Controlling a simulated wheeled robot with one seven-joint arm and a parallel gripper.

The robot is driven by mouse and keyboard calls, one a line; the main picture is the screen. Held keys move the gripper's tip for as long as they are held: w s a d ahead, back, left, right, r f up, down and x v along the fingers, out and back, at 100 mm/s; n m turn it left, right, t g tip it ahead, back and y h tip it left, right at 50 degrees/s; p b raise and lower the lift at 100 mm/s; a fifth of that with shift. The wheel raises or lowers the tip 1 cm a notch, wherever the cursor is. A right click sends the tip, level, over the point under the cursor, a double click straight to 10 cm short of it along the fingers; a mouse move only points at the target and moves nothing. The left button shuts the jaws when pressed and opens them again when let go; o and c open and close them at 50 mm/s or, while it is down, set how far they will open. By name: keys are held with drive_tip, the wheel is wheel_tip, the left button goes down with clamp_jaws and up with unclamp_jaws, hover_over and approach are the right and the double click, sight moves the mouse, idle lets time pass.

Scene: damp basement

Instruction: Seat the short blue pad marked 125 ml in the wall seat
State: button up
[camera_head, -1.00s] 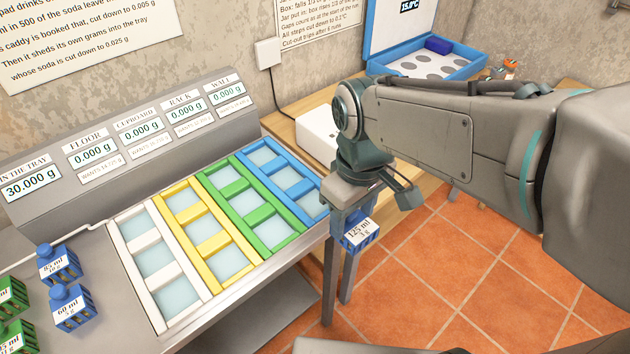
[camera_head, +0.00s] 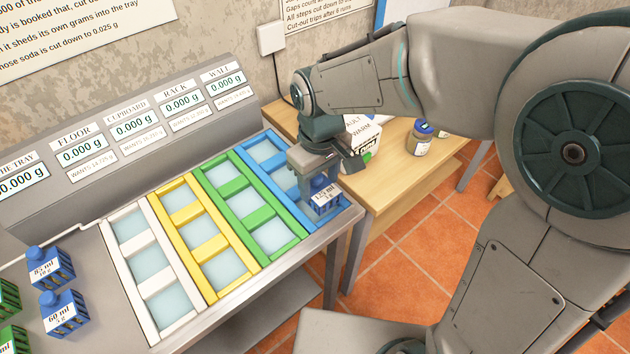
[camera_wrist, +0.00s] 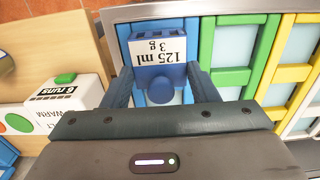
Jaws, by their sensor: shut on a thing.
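The short blue pad marked 125 ml, 3 g (camera_head: 325,199) is held in my gripper (camera_head: 318,178) over the near end of the blue-framed column (camera_head: 292,191), under the WALL display (camera_head: 220,85), which reads 0.000 g. In the wrist view my gripper (camera_wrist: 162,90) is shut on the knob of the pad (camera_wrist: 160,45), its label upside down. The blue frame (camera_wrist: 192,35) shows beside the pad there. Whether the pad touches the frame cannot be told. The pad and gripper hide the column's near pane.
Green (camera_head: 245,210), yellow (camera_head: 205,240) and white (camera_head: 150,275) framed columns stand to the left, their panes bare. Blue pads marked 85 ml (camera_head: 50,268) and 60 ml (camera_head: 64,313) stand at left. A white box (camera_head: 360,135) and a jar (camera_head: 419,138) are on the wooden table.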

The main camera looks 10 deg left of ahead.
sight(314, 191)
drive_tip(key=shift+w+a+f, duration=0.45)
drive_tip(key=shift+w+a, duration=0.05)
drive_tip(key=shift+a, duration=0.1)
drive_tip(key=shift+f, duration=2.05)
drive_tip(key=shift+f, duration=0.2)
drive_tip(key=o, duration=0.9)
drive_tip(key=shift+o, duration=0.2)
drive_tip(key=shift+r, duration=0.1)
